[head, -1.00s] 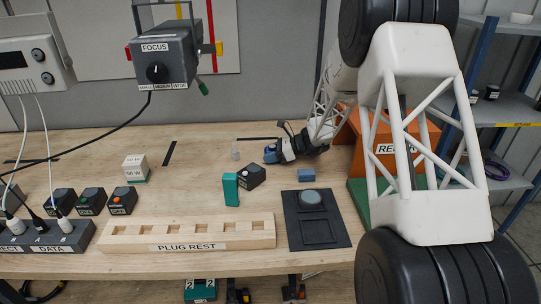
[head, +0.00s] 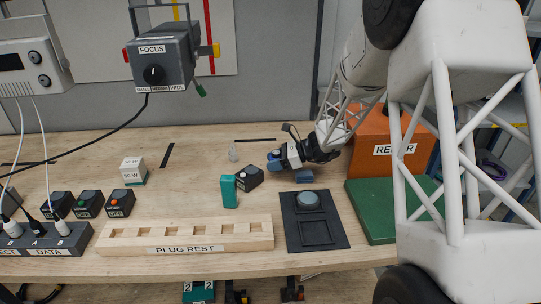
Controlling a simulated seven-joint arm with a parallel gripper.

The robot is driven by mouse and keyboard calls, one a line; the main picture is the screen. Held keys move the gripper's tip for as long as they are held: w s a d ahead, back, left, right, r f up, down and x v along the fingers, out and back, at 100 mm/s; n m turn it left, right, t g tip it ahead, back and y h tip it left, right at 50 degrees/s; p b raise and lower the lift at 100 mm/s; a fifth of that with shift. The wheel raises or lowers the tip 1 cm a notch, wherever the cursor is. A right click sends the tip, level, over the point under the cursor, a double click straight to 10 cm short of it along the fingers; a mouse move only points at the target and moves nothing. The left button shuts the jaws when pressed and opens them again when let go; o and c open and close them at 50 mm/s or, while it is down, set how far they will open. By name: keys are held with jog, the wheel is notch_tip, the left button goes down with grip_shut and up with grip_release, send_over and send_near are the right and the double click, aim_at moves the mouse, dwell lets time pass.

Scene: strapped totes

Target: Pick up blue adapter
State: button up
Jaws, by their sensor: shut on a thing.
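My gripper (head: 283,157) is low over the middle of the table, pointing left, and its jaws are shut on a blue piece (head: 273,162), which looks like the blue adapter. The piece sticks out at the left end of the jaws. The jaws partly hide it, and I cannot tell whether it touches the table. A separate small blue block (head: 304,177) lies on the table just below and right of the gripper.
A dark block (head: 249,178) and a teal block (head: 228,191) stand left of the gripper. The wooden plug rest (head: 120,240) and a black tray (head: 325,236) lie in front. An orange box (head: 372,140) and green mat (head: 380,222) are at right.

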jog(key=shift+s+d+r, duration=0.1)
jog(key=shift+s+d, duration=0.05)
jog(key=shift+s, duration=0.9)
jog(key=shift+s+d+r, duration=0.1)
jog(key=shift+s+d, duration=0.05)
jog(key=shift+s, duration=0.95)
jog(key=shift+s+d+r, duration=0.1)
jog(key=shift+s+d, duration=0.05)
jog(key=shift+s, duration=0.9)
